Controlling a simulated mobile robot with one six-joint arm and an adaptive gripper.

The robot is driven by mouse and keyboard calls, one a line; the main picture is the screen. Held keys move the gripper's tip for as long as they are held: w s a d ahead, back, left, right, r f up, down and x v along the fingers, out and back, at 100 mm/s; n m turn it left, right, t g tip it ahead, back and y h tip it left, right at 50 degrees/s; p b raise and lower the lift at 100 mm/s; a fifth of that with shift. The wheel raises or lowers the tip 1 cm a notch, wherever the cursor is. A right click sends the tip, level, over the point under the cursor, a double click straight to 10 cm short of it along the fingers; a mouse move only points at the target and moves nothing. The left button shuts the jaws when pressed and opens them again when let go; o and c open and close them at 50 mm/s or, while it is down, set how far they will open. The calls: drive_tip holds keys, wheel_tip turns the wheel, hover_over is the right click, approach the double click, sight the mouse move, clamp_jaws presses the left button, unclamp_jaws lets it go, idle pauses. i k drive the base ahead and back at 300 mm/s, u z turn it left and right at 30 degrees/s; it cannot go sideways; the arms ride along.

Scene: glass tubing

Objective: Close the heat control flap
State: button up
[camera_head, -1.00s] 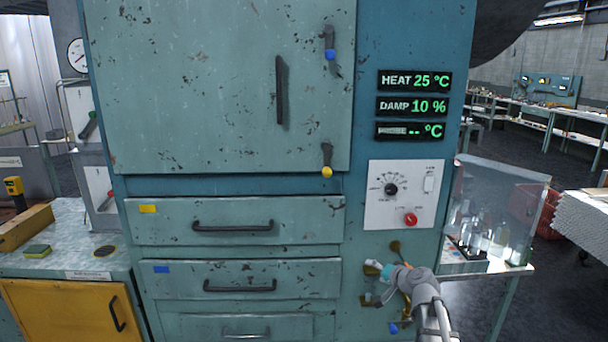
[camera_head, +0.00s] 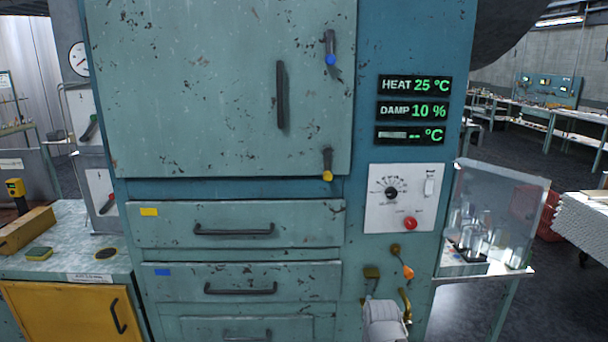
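The tall teal oven cabinet (camera_head: 240,190) has a HEAT display (camera_head: 415,84) reading 25 °C. Below its white control panel (camera_head: 403,197) is a small brass lever (camera_head: 395,248) with an orange tip (camera_head: 408,272). A brass block (camera_head: 371,272) and a curved brass piece (camera_head: 405,303) are close by. I cannot tell which of these fittings belongs to the heat control flap or whether the flap is open. The grey-white end of my arm, with my gripper (camera_head: 384,318), is low at the bottom edge, below the brass block. Its fingers cannot be made out, nor any contact.
The large door's upper latch (camera_head: 331,55) has a blue knob and its lower latch (camera_head: 327,166) a yellow one. Drawers with dark handles (camera_head: 234,229) are below. A side table (camera_head: 490,271) with glassware and a clear screen (camera_head: 500,205) is at right.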

sight(529, 217)
drive_tip(key=z, duration=2.5)
drive_tip(key=i, duration=2)
